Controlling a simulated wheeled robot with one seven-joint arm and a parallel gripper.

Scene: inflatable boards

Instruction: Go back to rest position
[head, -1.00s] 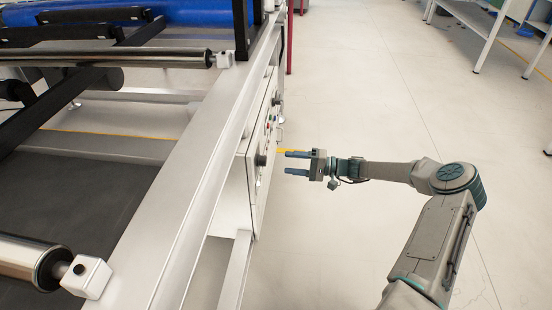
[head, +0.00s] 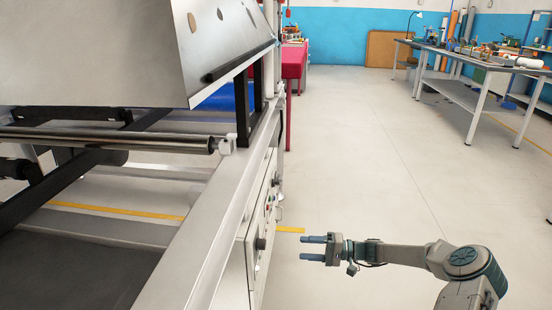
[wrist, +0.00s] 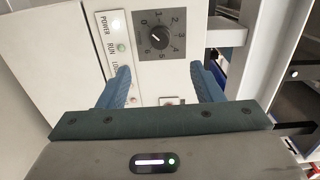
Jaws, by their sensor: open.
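My gripper (head: 313,249) is at the lower middle of the head view, its two blue fingers pointing left toward the machine's control panel (head: 262,225). The fingers are apart with nothing between them. In the wrist view, my gripper (wrist: 160,88) shows both blue fingers spread in front of the white panel (wrist: 75,62). A black dial knob (wrist: 159,37) on a grey numbered plate lies beyond the fingertips, and a gap to the panel shows in the head view.
The machine's long metal frame (head: 215,240) runs along the left. Rollers and a large metal sheet (head: 130,50) are above it. Open floor (head: 350,160) lies to the right and ahead. Workbenches (head: 480,70) stand at the far right, and a red table (head: 294,62) at the back.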

